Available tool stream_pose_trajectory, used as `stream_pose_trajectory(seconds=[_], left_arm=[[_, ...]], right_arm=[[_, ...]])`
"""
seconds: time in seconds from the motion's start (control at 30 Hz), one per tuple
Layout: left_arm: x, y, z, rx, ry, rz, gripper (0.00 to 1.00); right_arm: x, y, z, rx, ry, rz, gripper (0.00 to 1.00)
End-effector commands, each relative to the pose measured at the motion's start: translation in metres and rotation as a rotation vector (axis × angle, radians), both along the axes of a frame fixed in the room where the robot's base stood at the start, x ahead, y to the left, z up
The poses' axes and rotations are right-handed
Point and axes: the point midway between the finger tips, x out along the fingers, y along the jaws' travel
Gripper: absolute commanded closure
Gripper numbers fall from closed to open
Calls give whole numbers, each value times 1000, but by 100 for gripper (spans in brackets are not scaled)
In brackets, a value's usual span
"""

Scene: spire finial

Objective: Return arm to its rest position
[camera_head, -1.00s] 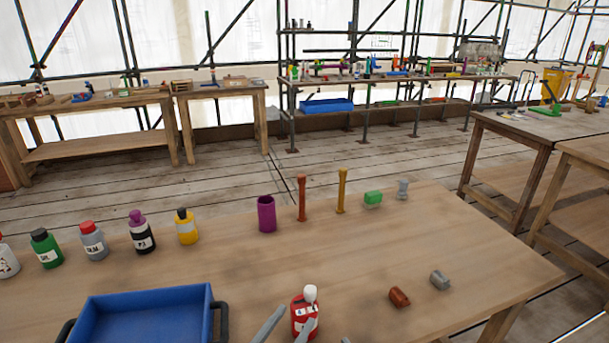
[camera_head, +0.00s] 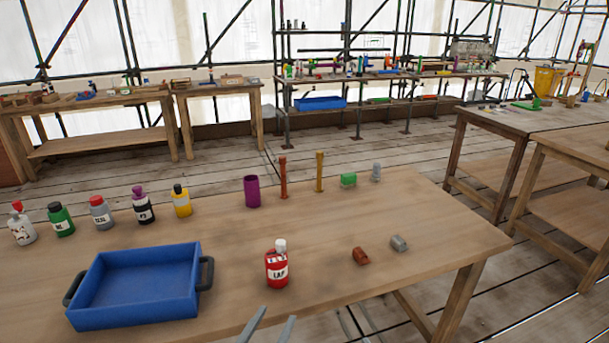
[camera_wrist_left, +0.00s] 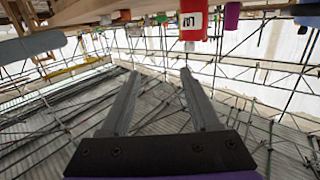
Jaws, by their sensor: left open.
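My left gripper (camera_head: 268,328) shows at the bottom edge of the head view, its two grey fingers apart and empty. It is in front of the near table edge, below the red bottle labelled LAP (camera_head: 277,268), and apart from it. The left wrist view shows the open fingers (camera_wrist_left: 158,95) with nothing between them. In that view the table and the red bottle (camera_wrist_left: 193,20) appear upside down along the top. The red bottle stands upright on the table with a white cap. My right gripper is not in view.
A blue tray (camera_head: 83,300) sits on the wooden table (camera_head: 330,215) left of the red bottle. Several bottles, a purple cup (camera_head: 252,191) and two upright posts stand along the back. A brown block (camera_head: 360,257) and a grey block (camera_head: 399,243) lie at right.

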Motion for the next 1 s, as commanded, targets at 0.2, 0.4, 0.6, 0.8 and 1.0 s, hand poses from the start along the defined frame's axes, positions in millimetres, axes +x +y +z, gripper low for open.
stream_pose_trajectory(seconds=[0.2, 0.4, 0.6, 0.8, 1.0], left_arm=[[-18, 84, -51, 84, 258, 305, 37], [-80, 129, -117, 157, 638, 439, 37], [-155, 126, -163, 184, 986, 379, 37], [-184, 116, -130, 185, 1085, 318, 37], [-183, 116, -74, 181, 1065, 321, 37]], right_arm=[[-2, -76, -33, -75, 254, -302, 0], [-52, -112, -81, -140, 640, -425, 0], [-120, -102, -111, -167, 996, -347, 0], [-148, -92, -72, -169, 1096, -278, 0], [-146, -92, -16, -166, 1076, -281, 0]])
